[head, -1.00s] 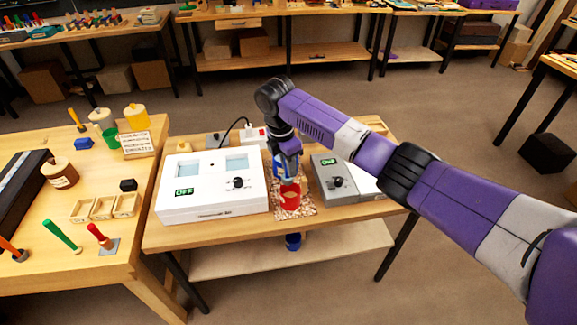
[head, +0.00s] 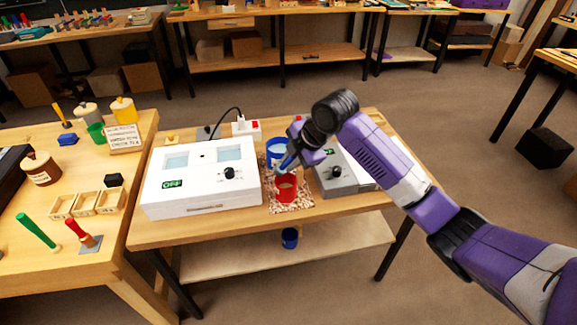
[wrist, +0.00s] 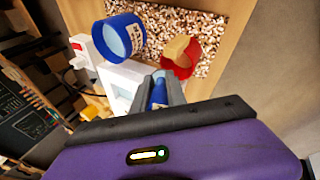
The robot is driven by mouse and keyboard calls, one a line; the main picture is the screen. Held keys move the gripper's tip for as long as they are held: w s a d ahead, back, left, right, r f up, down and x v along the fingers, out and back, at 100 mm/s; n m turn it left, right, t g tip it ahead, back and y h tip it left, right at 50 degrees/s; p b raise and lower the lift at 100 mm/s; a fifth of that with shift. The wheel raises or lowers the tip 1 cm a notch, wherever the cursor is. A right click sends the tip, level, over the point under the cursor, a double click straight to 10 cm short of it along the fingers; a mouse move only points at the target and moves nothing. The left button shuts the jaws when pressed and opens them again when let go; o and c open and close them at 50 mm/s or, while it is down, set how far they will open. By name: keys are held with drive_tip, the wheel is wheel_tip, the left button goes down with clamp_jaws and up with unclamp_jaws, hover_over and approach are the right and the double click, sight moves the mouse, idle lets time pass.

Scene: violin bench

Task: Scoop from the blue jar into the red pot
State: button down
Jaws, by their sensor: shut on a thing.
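The blue jar (head: 277,158) stands upright behind the red pot (head: 285,192) on a speckled mat (head: 298,210). In the wrist view, the blue jar (wrist: 112,42) shows a pale blue inside and a label, and the red pot (wrist: 190,68) is beside it. My gripper (head: 287,163) is tilted, just above the red pot. It is shut on a blue handle (wrist: 159,94), seemingly the scoop's. A tan piece (wrist: 176,47) shows at the red pot's mouth; I cannot tell whether it is the scoop's bowl or lies in the pot. The scoop's load is not visible.
A white box with an OFF display (head: 202,180) stands left of the mat. A grey device (head: 338,178) stands close on its right. Another blue container (head: 290,238) is on the lower shelf. The left bench (head: 75,262) holds jars and tools.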

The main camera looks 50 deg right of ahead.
drive_tip(key=t+b, duration=0.1)
drive_tip(key=b, duration=0.1)
drive_tip(key=f+t+b, duration=0.1)
drive_tip(key=b, duration=0.2)
drive_tip(key=shift+s+d+t+y+b, duration=0.15)
drive_tip(key=shift+s+t+y+b, duration=0.15)
drive_tip(key=shift+s+t, duration=0.1)
drive_tip(key=shift+r+t+b, duration=0.1)
drive_tip(key=shift+t+b, duration=0.2)
drive_tip(key=shift+b, duration=0.15)
drive_tip(key=shift+r, duration=0.15)
idle(0.4)
